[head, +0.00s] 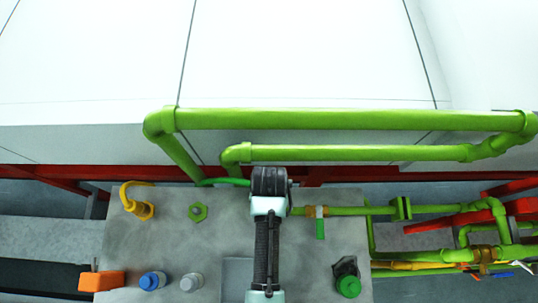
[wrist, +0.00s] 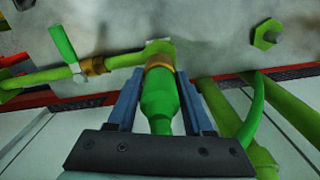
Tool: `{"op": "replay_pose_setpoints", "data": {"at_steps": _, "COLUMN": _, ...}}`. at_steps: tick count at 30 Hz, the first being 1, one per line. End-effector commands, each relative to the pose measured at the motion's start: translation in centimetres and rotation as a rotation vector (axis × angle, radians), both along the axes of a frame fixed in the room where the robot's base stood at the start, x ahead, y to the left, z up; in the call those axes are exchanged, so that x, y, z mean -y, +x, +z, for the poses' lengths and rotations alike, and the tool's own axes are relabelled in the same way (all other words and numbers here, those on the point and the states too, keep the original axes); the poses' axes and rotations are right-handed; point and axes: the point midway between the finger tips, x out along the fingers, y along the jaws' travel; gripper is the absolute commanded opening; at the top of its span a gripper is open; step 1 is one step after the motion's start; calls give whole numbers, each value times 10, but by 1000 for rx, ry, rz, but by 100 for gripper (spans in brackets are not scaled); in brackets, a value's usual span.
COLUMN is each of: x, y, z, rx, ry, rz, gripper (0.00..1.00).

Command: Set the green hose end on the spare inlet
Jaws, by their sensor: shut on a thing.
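My gripper (head: 270,182) is over the back of the grey slab, right of centre. In the wrist view my gripper (wrist: 159,98) has its two blue fingers on either side of the green hose end (wrist: 160,108) and is shut on it. The hose end has a brass collar, which lies close to the end of a green pipe; I cannot tell whether they are joined. A green hexagonal fitting (head: 197,212), perhaps the spare inlet, stands empty to the left; it also shows in the wrist view (wrist: 266,34). The green hose (head: 225,181) curves behind my gripper.
A green pipe with a valve handle (head: 320,229) runs right. A yellow fitting (head: 137,204), orange block (head: 101,281), blue cap (head: 152,281), grey cap (head: 191,282) and green-capped part (head: 347,286) stand on the slab (head: 160,245). Large green pipes (head: 340,119) cross behind.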

Motion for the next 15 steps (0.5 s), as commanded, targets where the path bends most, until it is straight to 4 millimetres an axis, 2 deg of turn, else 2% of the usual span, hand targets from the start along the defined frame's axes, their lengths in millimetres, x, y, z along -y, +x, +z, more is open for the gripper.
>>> {"op": "replay_pose_setpoints", "data": {"at_steps": 1, "x": 0, "y": 0, "z": -11, "rx": 1, "ry": 0, "rz": 0, "gripper": 0}}
{"op": "replay_pose_setpoints", "data": {"at_steps": 6, "x": 0, "y": 0, "z": -22, "rx": 1, "ry": 0, "rz": 0, "gripper": 0}}
{"op": "replay_pose_setpoints", "data": {"at_steps": 15, "x": 0, "y": 0, "z": -22, "rx": 1, "ry": 0, "rz": 0, "gripper": 0}}
